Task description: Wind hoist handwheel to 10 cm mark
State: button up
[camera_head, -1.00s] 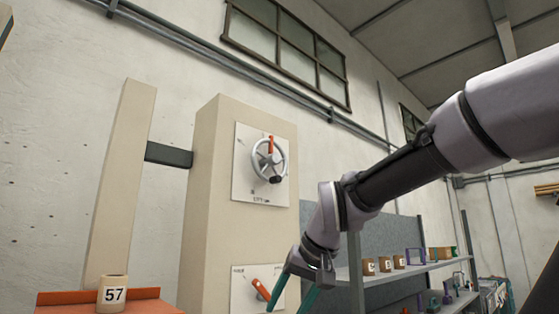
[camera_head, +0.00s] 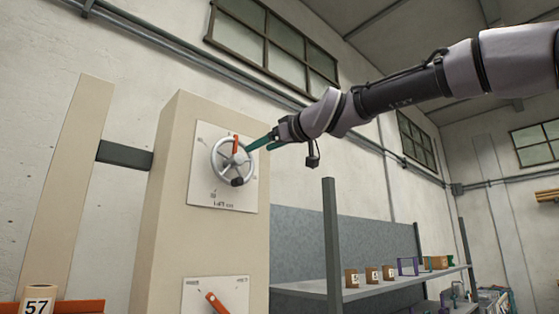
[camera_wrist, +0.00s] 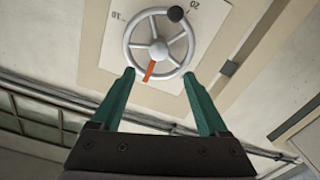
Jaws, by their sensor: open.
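The hoist handwheel (camera_head: 231,163) is a grey spoked wheel on a white plate (camera_head: 204,188) on the beige column. It has a dark knob (camera_head: 237,182) at its lower rim and a red pointer (camera_head: 235,145) towards the top. In the wrist view the handwheel (camera_wrist: 142,56) appears turned over, with the knob (camera_wrist: 176,14) at top right, near a 20 mark; another label at left is partly legible. My gripper (camera_head: 250,149) is open at the wheel's upper right. In the wrist view its green fingers (camera_wrist: 160,82) point at the wheel's near rim; contact cannot be told.
A lower plate (camera_head: 230,289) carries a red lever (camera_head: 216,302). An orange platform (camera_head: 75,307) holds a cylinder marked 57 (camera_head: 39,298) at lower left. A shelf (camera_head: 335,289) with small boxes stands right of the column.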

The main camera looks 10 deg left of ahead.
aim_at(240, 158)
jog(key=x, duration=1)
jog(key=shift+w+a, duration=0.15)
jog(key=shift+w, duration=0.1)
grip_shut()
dwell(1.1)
